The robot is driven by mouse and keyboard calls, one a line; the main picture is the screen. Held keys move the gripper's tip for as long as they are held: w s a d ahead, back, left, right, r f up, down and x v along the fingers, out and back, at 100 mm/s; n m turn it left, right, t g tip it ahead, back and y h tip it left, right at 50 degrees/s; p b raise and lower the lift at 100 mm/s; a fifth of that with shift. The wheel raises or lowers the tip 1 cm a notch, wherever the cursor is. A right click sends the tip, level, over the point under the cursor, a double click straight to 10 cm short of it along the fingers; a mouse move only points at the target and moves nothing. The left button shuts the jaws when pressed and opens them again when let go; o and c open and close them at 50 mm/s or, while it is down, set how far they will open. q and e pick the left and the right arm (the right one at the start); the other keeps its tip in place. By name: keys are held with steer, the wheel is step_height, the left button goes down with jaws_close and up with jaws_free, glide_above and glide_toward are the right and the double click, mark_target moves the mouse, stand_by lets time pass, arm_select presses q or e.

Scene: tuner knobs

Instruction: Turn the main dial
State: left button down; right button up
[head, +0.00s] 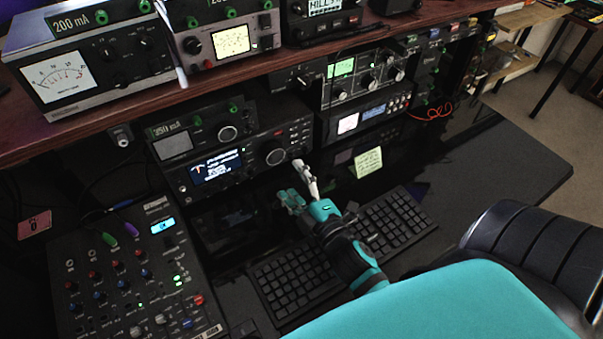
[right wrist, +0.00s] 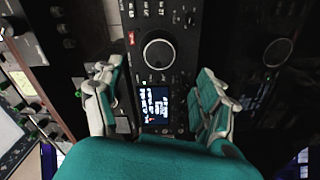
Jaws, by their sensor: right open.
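The main dial (head: 275,157) is a large round knob on the front of the black radio (head: 215,168) that has a lit display, in the middle of the head view. My right gripper (head: 293,182) is open and empty, in front of the radio and a little right of and below the dial in that view. In the right wrist view the dial (right wrist: 158,53) lies just beyond and between the two spread fingers (right wrist: 160,75), with the lit display nearer. No finger visibly touches the dial. My left gripper is not in view.
A black keyboard (head: 345,250) lies below my right arm. A mixer (head: 125,270) stands at the left. More radio units (head: 365,118) and a wooden shelf (head: 190,88) with meters are behind. A yellow note (head: 368,162) is right of the gripper. The desk at right is clear.

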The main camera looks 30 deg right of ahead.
steer(key=shift+s+a, duration=0.1)
steer(key=shift+s, duration=1.5)
stand_by(2.8)
